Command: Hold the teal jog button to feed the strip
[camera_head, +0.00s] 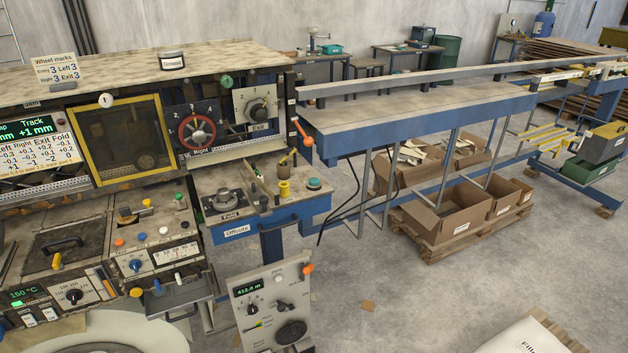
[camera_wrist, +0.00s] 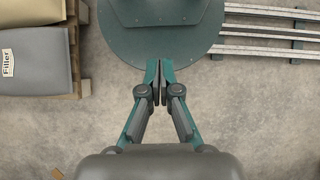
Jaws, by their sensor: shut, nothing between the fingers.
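A teal button (camera_head: 314,184) with a pale collar stands at the right end of the blue-edged side shelf (camera_head: 235,232) in the head view. I take it to be the jog button; no label on it is readable. Nothing touches it. My gripper (camera_wrist: 160,80) shows only in the wrist view, its two fingers together and empty, over bare concrete floor and away from the machine. No arm or gripper shows in the head view. I cannot make out the strip.
A yellow post (camera_head: 284,189) and a dark knob (camera_head: 223,199) share the shelf with the button. An orange-tipped lever (camera_head: 304,136) sticks out just above. A control box (camera_head: 275,305) stands below. A Filler sack (camera_wrist: 35,50) lies on a pallet at left in the wrist view.

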